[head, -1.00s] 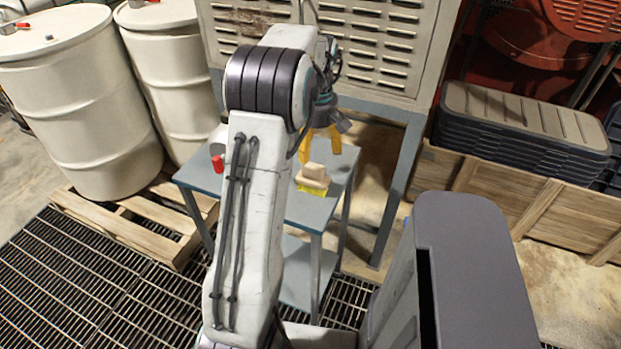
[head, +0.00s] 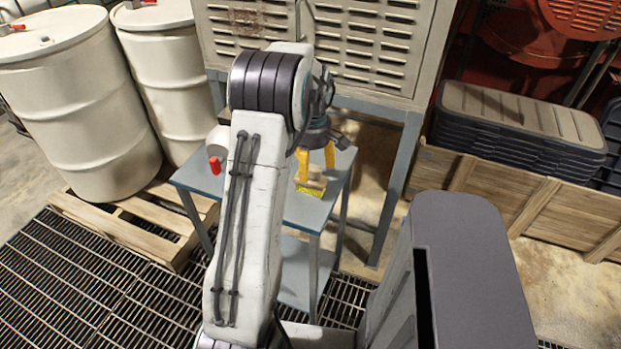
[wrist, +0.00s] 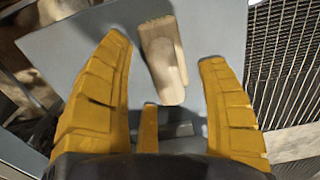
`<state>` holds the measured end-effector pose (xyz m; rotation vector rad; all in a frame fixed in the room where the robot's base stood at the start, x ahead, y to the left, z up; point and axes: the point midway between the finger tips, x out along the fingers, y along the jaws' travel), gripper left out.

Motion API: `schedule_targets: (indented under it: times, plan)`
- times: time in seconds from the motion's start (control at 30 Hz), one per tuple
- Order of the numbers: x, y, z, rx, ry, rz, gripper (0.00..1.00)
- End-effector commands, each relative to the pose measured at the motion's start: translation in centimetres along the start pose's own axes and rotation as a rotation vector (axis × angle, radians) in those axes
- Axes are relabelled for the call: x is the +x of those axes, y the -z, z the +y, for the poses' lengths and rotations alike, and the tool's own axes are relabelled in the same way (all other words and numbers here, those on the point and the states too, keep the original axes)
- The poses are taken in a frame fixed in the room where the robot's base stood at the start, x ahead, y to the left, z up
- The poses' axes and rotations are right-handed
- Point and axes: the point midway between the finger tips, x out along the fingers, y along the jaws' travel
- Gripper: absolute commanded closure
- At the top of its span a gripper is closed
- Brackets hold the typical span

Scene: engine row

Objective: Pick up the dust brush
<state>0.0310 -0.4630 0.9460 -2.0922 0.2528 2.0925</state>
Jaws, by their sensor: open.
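The dust brush is a pale wooden block with a handle and yellow bristles. In the head view the brush (head: 311,187) lies on the grey-blue table (head: 310,216), right of my arm, its bristles toward the front. In the wrist view the pale brush (wrist: 163,60) lies between and beyond the yellow fingers. My gripper (head: 316,170) is open above the brush, its fingers pointing down and hiding part of it. In the wrist view my gripper (wrist: 170,75) has a finger on each side of the brush and a third finger below; I cannot tell whether any touches it.
A red object (head: 215,165) and a white rounded thing stand at the table's left, close to my arm. White drums (head: 75,110) on a pallet are at left. A louvred cabinet (head: 375,45) rises behind the table. Wooden crates (head: 510,195) are at right.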

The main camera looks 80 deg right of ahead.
Motion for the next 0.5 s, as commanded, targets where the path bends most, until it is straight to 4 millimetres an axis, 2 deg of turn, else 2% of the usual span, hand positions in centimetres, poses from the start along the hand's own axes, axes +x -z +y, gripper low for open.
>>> schedule_targets:
  times: [0.2, 0.5]
  plan:
    - [1.6, 0.0, 0.0, 0.001, 0.000, 0.000, 0.33]
    - [1.7, 0.0, 0.0, 0.001, -0.001, 0.000, 0.31]
